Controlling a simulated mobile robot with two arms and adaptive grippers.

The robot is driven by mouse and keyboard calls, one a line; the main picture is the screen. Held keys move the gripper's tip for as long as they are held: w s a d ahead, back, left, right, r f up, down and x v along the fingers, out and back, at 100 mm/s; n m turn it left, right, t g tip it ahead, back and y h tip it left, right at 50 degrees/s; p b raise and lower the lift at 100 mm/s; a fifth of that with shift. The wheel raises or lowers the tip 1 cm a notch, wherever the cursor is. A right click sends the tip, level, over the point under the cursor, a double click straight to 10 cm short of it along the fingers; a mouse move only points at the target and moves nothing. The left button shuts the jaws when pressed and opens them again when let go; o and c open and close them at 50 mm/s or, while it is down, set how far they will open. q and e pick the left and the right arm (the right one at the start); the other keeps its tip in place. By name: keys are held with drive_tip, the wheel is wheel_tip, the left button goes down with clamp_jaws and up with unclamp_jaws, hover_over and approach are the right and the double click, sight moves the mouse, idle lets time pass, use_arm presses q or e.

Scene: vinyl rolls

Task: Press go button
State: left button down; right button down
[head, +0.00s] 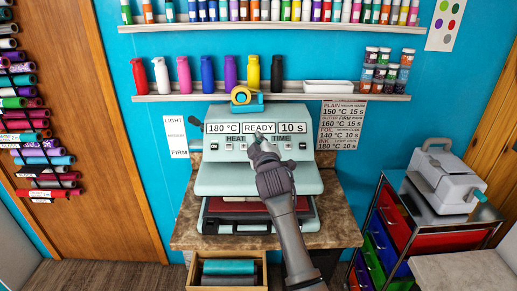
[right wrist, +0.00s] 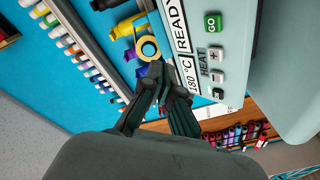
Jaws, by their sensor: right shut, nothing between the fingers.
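The pale green heat press (head: 220,178) stands on a small counter. Its display (head: 222,128) reads 180 °C, READY and 10 s. The green GO button (right wrist: 212,22) shows on the press panel at the top of the right wrist view. In the head view my right gripper covers the panel where GO sits below READY. My right gripper (head: 257,139) is shut and empty, with its fingertips in front of the panel. In the wrist view the fingertips (right wrist: 155,70) appear apart from GO. I cannot tell the gap to the panel. My left gripper is not in view.
Plus and minus HEAT buttons (right wrist: 216,53) sit next to GO. A yellow tape roll (head: 240,95) in a blue holder stands on top of the press. A shelf (head: 180,97) with bottles runs behind. A drawer cart (head: 400,228) with a grey machine (head: 443,180) stands at right.

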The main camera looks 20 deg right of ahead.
drive_tip(key=w+d+f+b, duration=0.1)
drive_tip(key=w+f+b, duration=0.4)
drive_tip(key=b, duration=0.2)
drive_tip(key=shift+w+d+f, duration=0.2)
drive_tip(key=shift+d+f, duration=0.1)
drive_tip(key=shift+f, duration=0.05)
idle(1.1)
drive_tip(key=shift+w+d+f, duration=0.1)
drive_tip(key=shift+w+f, duration=0.15)
drive_tip(key=shift+w, duration=0.05)
